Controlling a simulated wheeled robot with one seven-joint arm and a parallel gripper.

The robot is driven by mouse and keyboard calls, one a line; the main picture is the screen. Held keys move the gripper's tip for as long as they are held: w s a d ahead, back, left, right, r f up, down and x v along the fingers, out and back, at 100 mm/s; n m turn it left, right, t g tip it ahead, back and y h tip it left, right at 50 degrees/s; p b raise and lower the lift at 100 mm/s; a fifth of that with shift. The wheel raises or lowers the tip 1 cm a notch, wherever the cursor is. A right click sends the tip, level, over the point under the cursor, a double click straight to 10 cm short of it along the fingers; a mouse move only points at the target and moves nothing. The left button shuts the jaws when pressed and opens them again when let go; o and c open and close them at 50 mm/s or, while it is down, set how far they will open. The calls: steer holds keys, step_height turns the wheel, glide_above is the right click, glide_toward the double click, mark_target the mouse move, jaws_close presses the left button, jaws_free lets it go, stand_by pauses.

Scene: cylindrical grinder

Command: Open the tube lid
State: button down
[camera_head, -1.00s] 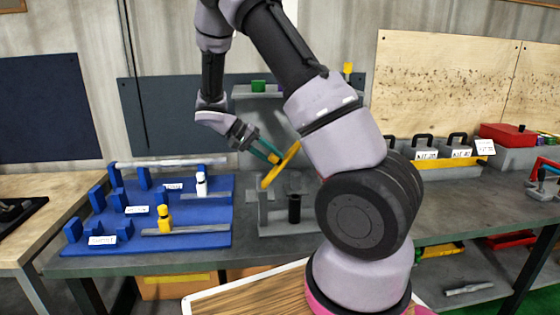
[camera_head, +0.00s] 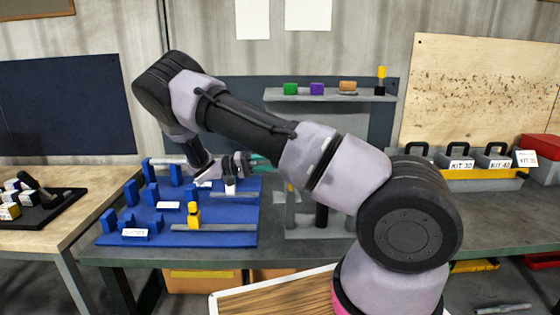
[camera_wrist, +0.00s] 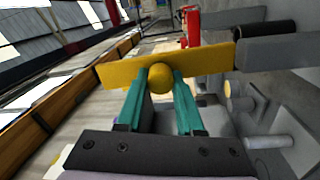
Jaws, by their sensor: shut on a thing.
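A yellow bar with a round knob (camera_wrist: 160,77) lies across my gripper in the wrist view. I take it to be the tube lid's handle, but cannot be sure. My gripper's teal fingers (camera_wrist: 160,88) are shut on the knob, one on each side. In the head view my gripper (camera_head: 262,162) is in front of the back panel, above the right end of the blue rack. My forearm hides most of the yellow bar there. A grey stand (camera_head: 300,228) with a black cylinder (camera_head: 321,215) stands below and right of the gripper, partly behind my arm.
The blue rack (camera_head: 245,240) holds silver bars and a white and a yellow bottle (camera_head: 194,216). A grey shelf (camera_head: 325,97) with small coloured items is above. Labelled kit boxes (camera_head: 460,160) stand at right. A grey block (camera_wrist: 280,50) is close right of the bar.

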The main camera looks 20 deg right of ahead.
steer(key=shift+w+a+f+h, duration=0.1)
steer(key=shift+a+f+h, duration=0.1)
steer(key=shift+a+h, duration=0.1)
stand_by(0.4)
steer(key=c, duration=0.5)
jaws_free()
steer(key=shift+c, duration=0.2)
steer(key=v, duration=1)
steer(key=shift+a+f, duration=0.2)
steer(key=shift+a, duration=0.15)
steer(key=shift+w, duration=0.15)
